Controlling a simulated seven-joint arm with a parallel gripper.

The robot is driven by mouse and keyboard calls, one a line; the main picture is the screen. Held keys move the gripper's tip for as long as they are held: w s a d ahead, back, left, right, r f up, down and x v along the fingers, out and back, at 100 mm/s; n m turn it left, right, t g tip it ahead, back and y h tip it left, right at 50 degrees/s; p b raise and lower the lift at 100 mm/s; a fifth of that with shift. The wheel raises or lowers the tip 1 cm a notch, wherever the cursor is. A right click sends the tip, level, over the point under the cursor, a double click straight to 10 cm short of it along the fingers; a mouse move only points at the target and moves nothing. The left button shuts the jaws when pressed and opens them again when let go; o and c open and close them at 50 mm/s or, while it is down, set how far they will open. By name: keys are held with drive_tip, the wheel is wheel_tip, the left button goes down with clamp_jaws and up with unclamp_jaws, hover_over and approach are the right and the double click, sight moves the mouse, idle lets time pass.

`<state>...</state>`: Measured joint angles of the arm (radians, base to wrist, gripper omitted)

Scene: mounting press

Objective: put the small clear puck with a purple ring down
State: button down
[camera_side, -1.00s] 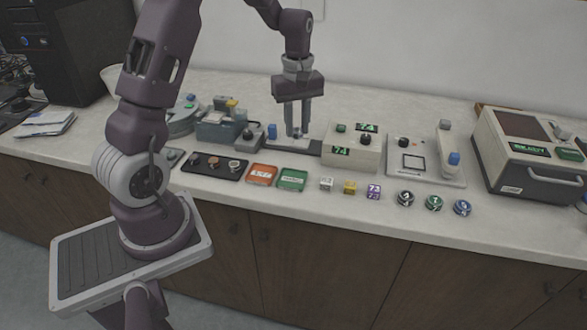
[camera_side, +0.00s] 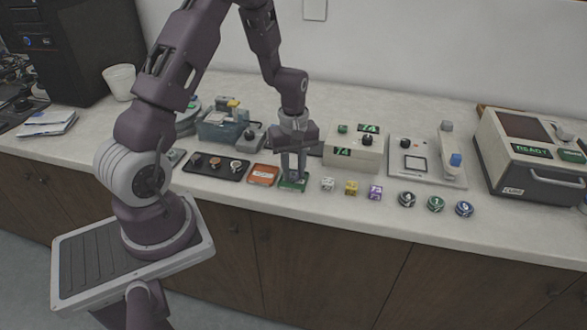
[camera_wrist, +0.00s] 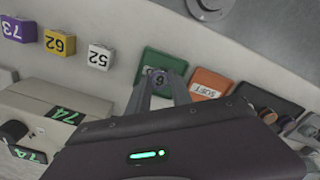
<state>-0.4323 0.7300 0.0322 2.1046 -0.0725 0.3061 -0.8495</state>
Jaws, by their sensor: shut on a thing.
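My gripper (camera_side: 292,178) points straight down at the green tray (camera_side: 284,188) on the counter's front part. In the wrist view, my gripper (camera_wrist: 159,86) is shut on the small puck (camera_wrist: 156,75), which shows a purplish ring and a dark mark between the fingertips. The green tray (camera_wrist: 166,60) lies behind and around the puck in that view. I cannot tell whether the puck touches the tray floor. In the side view the fingers hide most of the puck.
The orange tray (camera_side: 263,175) sits just left of the green one, with a dark rack (camera_side: 215,167) beyond. Number cubes, white (camera_side: 328,184), yellow (camera_side: 351,187) and purple (camera_side: 375,193), stand to the right. A beige control box (camera_side: 353,153) stands behind.

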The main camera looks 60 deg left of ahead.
sight(294, 174)
drive_tip(key=c, duration=1.1)
unclamp_jaws()
drive_tip(key=shift+f, duration=0.1)
drive_tip(key=shift+c, duration=0.2)
wheel_tip(294, 174, up, 12)
drive_tip(key=s+d+r+m+t, duration=0.2)
drive_tip(key=s+d+r+m, duration=0.25)
drive_tip(key=d+r, duration=0.35)
drive_tip(key=s+d+r+m+t, duration=0.1)
drive_tip(key=s+d+r+m, duration=0.2)
drive_tip(key=s, duration=0.4)
drive_tip(key=s+d+r+m+t, duration=0.2)
drive_tip(key=s+d+r+m, duration=0.1)
drive_tip(key=s+m, duration=0.4)
drive_tip(key=shift+d+r+m+t, duration=0.35)
drive_tip(key=shift+d+m, duration=0.3)
drive_tip(key=shift+d, duration=0.25)
